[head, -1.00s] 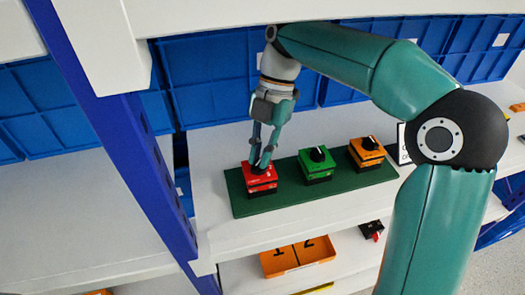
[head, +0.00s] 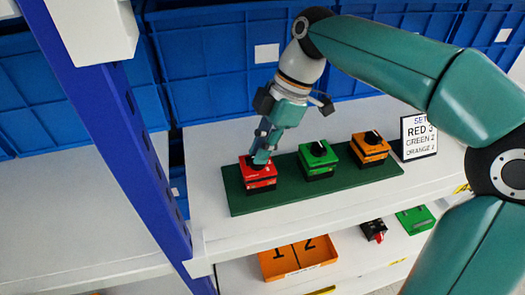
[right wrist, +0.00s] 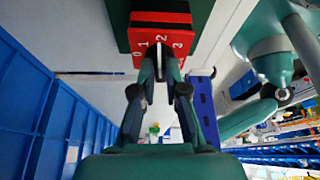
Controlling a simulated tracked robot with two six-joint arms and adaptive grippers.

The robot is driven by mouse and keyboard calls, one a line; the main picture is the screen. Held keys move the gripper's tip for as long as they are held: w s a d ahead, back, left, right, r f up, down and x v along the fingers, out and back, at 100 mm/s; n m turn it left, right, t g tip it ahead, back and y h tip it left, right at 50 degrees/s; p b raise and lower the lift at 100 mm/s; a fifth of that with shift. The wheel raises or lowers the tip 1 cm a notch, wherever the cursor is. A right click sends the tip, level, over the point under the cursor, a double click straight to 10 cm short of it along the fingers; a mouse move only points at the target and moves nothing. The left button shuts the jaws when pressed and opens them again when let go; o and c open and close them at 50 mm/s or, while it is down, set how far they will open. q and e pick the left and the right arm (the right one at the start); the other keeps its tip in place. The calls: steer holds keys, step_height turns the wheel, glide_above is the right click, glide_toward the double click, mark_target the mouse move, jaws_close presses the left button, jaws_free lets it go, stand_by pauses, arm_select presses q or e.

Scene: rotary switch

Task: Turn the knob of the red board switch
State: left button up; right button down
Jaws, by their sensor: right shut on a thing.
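The red switch (head: 263,181) stands at the left end of the green board (head: 240,203). My right gripper (head: 262,159) comes down on it from above, its fingers closed around the knob, which they mostly hide in the head view. In the right wrist view the red switch (right wrist: 172,20) has the numbers 0, 1, 2 and 3 around its dial. The fingertips (right wrist: 158,58) hold the dark knob there; its pale mark seems to point near the 2. My left gripper is in neither view.
A green switch (head: 318,160) and an orange switch (head: 370,150) stand to the right on the board. A sign (head: 418,137) reads RED 3 and has lines for green and orange. Blue crates (head: 215,85) stand behind. An orange tray (head: 297,258) lies on the lower shelf.

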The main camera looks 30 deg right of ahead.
steer(key=m, duration=0.2)
steer(key=m+t+b, duration=0.1)
steer(key=m, duration=0.1)
steer(key=shift+s+a+f+m+t+h, duration=0.1)
steer(key=shift+s+a+m+t+h, duration=0.1)
steer(key=shift+m+t+h, duration=0.15)
steer(key=shift+s+m+t+h+b, duration=0.1)
steer(key=shift+m+t+h+b, duration=0.25)
steer(key=shift+m, duration=0.8)
steer(key=shift+m+t+h, duration=0.3)
steer(key=shift+m+h, duration=0.2)
steer(key=shift+m, duration=1)
steer(key=c, duration=1.2)
jaws_free()
